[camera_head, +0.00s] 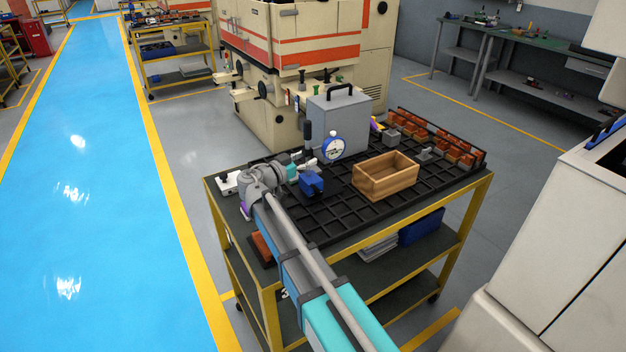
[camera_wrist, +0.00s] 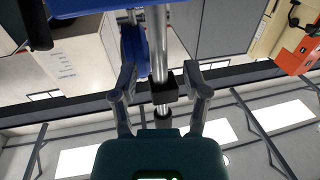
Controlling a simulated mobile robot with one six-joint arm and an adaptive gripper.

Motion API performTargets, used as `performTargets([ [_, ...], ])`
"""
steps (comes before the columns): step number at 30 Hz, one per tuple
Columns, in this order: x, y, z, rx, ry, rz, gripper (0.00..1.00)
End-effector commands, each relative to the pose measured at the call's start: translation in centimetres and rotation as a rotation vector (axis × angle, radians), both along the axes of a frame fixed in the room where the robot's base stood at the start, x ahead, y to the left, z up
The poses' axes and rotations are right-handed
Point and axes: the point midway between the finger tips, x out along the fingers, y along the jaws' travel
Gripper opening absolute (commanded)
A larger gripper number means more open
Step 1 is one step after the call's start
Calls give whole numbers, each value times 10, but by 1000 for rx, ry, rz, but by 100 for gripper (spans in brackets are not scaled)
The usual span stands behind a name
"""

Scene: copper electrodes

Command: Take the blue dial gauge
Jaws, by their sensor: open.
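The blue dial gauge (camera_head: 333,148), with a white face and blue rim, is mounted on a stand above the cart top. The stand has a blue base (camera_head: 312,187) and an upright post with a dark upper part (camera_head: 308,135). My gripper (camera_head: 310,166) is at the post, left of the dial. In the wrist view, which is upside down, my gripper (camera_wrist: 160,78) is open, with the metal post (camera_wrist: 158,35) and its black clamp (camera_wrist: 164,90) between the fingers, gaps showing on both sides. The gauge's blue round body (camera_wrist: 133,50) shows edge-on beside the post.
A grey case (camera_head: 340,118) with a black handle stands close behind the gauge. A wooden box (camera_head: 385,176) is to its right. Copper electrodes (camera_head: 452,150) fill a rack at the cart's far right. The black grid tray (camera_head: 345,215) has bare room in front.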

Motion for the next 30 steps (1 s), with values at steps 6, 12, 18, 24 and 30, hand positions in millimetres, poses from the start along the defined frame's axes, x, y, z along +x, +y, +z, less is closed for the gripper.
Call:
performTargets([
  [6, 7, -7, 0, 0, 0, 0, 60],
  [12, 7, -7, 0, 0, 0, 0, 60],
  [18, 7, -8, 0, 0, 0, -1, 60],
  [24, 7, -8, 0, 0, 0, -1, 39],
  [30, 7, -9, 0, 0, 0, -2, 2],
])
